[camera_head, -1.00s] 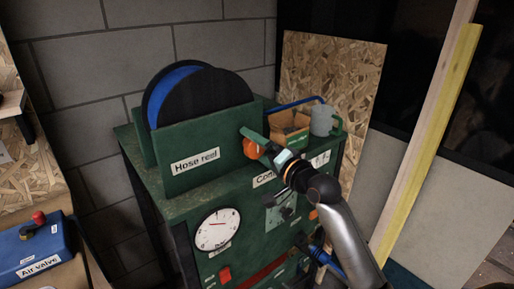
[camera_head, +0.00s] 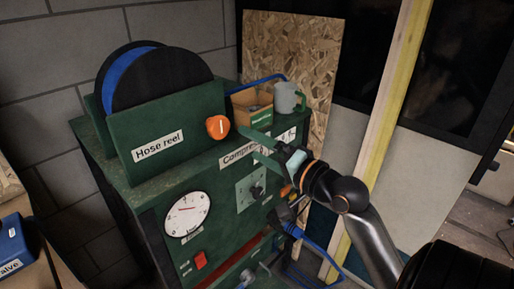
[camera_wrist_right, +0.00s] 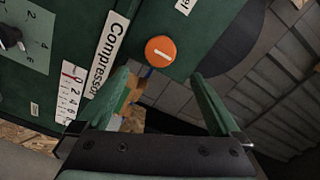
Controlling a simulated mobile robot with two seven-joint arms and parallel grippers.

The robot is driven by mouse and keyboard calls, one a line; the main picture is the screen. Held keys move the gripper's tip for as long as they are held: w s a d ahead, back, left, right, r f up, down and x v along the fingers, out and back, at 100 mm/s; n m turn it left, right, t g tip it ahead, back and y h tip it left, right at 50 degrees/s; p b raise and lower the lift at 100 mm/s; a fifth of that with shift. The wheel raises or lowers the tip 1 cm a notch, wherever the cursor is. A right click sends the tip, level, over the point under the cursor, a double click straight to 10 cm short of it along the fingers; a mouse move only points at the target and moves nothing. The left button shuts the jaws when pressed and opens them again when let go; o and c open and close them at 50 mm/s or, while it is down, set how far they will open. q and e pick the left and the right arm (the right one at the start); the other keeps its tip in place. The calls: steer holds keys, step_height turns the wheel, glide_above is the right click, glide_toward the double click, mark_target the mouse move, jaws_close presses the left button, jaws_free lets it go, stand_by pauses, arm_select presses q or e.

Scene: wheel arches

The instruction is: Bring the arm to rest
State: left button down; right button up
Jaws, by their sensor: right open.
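My right gripper (camera_head: 262,145) is open and empty in front of the green compressor cabinet (camera_head: 130,190), close to its "Compressor" label (camera_head: 238,154). In the right wrist view its two green fingers (camera_wrist_right: 165,98) stand wide apart. An orange knob (camera_head: 217,127) with a white mark sits on the hose reel housing, just left of the fingers. The knob also shows beyond the fingers in the right wrist view (camera_wrist_right: 160,51), apart from them. My right arm (camera_head: 365,225) comes in from the lower right. My left gripper is not in view.
The hose reel (camera_head: 165,85) stands on the cabinet. A cardboard box (camera_head: 250,107) and a grey-green mug (camera_head: 288,98) stand behind the gripper. A gauge (camera_head: 187,214) and a dial (camera_head: 257,191) are on the front. A yellow-edged board (camera_head: 385,120) leans at right; a blue valve box (camera_head: 15,243) is lower left.

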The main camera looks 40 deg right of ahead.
stand_by(0.5)
steer(key=s+a+f+n+g+p, duration=0.1)
steer(key=s+a+f+n+g, duration=0.15)
steer(key=f, duration=0.95)
steer(key=s+a+f+n+g+p, duration=0.1)
steer(key=a+f+n+g+p, duration=0.2)
steer(key=f, duration=0.9)
steer(key=s+a+f+n+g+y, duration=0.1)
steer(key=s+a+f+n+g, duration=0.2)
steer(key=s+a+f+n, duration=0.5)
steer(key=s+a+f, duration=0.3)
steer(key=a+f, duration=0.1)
steer(key=a, duration=0.1)
steer(key=shift+s+f+n, duration=0.25)
steer(key=shift+f+n, duration=0.1)
steer(key=shift+f, duration=0.05)
steer(key=shift+a, duration=0.1)
